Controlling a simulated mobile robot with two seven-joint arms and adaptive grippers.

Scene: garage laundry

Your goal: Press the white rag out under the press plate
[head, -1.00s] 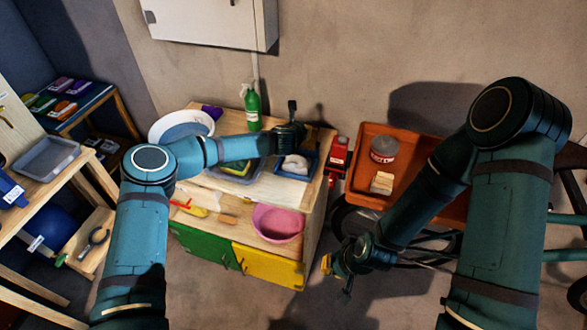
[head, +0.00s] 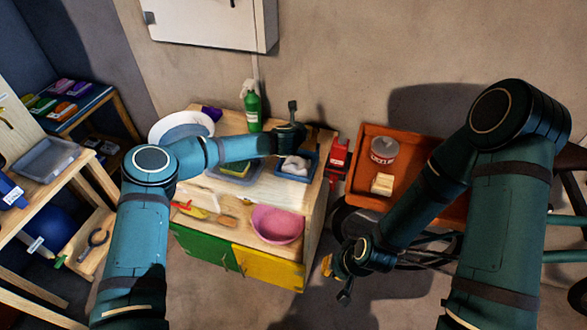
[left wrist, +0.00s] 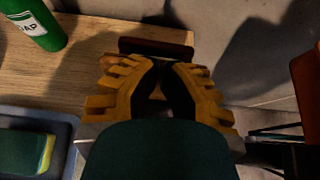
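The white rag (head: 294,166) lies bunched in a small blue tray (head: 283,176) near the right end of the wooden cabinet top. My left gripper (head: 291,130) is just behind the tray, above the worktop; its fingers are too dark there to read. In the left wrist view its yellow-padded fingers (left wrist: 166,72) stand close together, and I cannot tell whether they hold anything. A dark reddish-brown bar (left wrist: 157,47) lies just beyond them. I cannot clearly make out the press plate. My right gripper (head: 338,280) hangs right of the cabinet, fingers apart and empty.
A green soap bottle (head: 252,108), a white basin (head: 182,126) and a tray with a sponge (head: 236,169) share the worktop. An orange tray (head: 372,134) with a can (head: 384,149) stands right. A wall cabinet (head: 210,22) hangs above.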

